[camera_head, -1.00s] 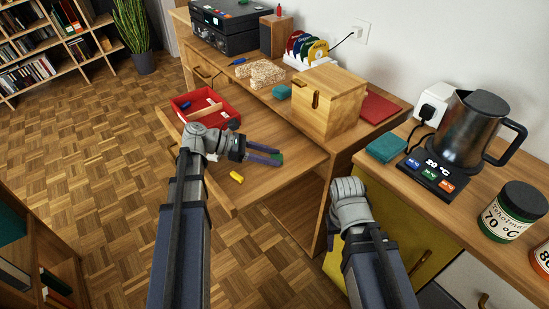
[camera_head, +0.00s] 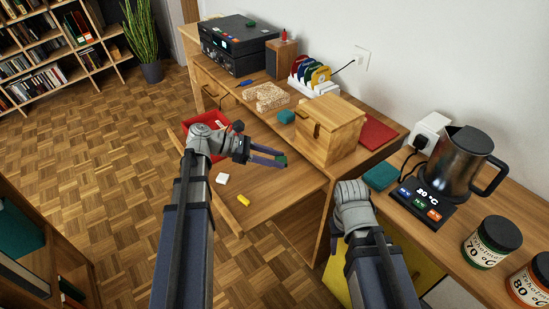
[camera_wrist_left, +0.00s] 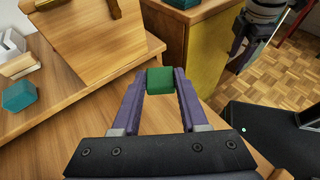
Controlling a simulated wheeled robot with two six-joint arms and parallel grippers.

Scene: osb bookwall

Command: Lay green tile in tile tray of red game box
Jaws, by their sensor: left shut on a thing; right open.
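My left gripper (camera_head: 283,158) is shut on the green tile (camera_wrist_left: 160,80), which sits between its fingertips in the left wrist view. In the head view only a bit of the tile (camera_head: 282,160) shows at the fingertips, above the pulled-out wooden drawer surface. The red game box (camera_head: 205,118) lies at the left of that surface, partly hidden behind my left wrist. Its tile tray cannot be made out.
A white tile (camera_head: 223,178) and a yellow tile (camera_head: 243,200) lie on the drawer surface (camera_head: 270,200). A wooden box (camera_head: 330,128), a teal block (camera_head: 286,116) and a disc rack (camera_head: 312,82) stand on the desk behind. A kettle (camera_head: 458,165) and jars (camera_head: 492,242) stand at right.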

